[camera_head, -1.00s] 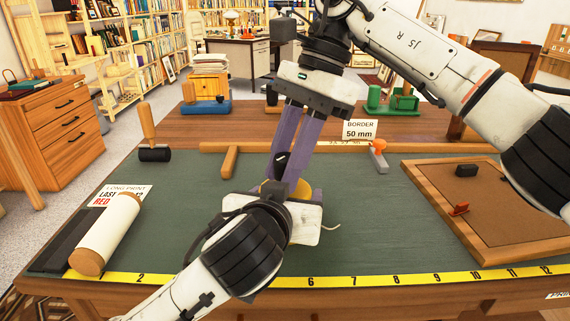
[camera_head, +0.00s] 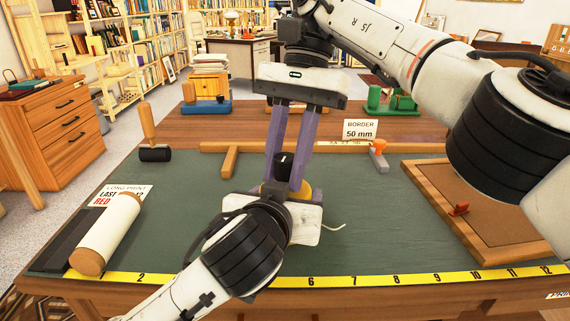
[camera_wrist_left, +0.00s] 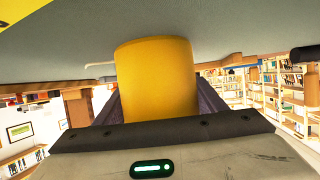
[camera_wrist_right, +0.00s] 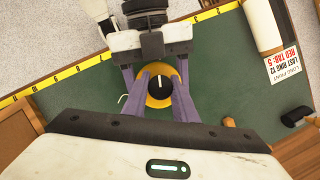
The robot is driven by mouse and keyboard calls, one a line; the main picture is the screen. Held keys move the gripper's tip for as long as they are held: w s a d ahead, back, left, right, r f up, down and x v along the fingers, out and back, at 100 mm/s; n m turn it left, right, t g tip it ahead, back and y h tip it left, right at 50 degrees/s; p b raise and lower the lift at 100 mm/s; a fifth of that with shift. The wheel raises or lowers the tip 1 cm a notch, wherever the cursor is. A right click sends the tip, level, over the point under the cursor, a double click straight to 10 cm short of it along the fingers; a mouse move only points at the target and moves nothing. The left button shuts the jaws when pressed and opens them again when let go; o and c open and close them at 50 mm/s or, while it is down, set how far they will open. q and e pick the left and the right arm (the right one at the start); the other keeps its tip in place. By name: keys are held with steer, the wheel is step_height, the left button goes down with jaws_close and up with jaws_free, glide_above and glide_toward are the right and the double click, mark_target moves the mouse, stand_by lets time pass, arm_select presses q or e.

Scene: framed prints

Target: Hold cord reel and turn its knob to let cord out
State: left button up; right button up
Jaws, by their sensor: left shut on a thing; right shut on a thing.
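The yellow cord reel (camera_head: 272,190) stands on the green mat, partly hidden by my grippers. My left gripper (camera_head: 288,193) is shut around its sides; the reel also fills the middle of the left wrist view (camera_wrist_left: 157,80). The black knob (camera_head: 284,163) with a white line is on top of the reel, and it shows in the right wrist view (camera_wrist_right: 161,82). My right gripper (camera_head: 283,176) reaches down from above, shut on the knob with a purple finger on each side. A pale cord (camera_head: 334,227) lies out to the right of the reel.
A white roll (camera_head: 107,236) lies at the left, and a wood-framed board (camera_head: 420,192) at the right, partly under my right arm. A yellow ruler strip (camera_head: 350,281) runs along the front edge. A BORDER 50 mm card (camera_head: 360,129) stands behind.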

steer(key=shift+w+d, duration=0.1)
steer(key=o, duration=0.8)
steer(key=shift+c, duration=0.2)
steer(key=shift+f, duration=0.1)
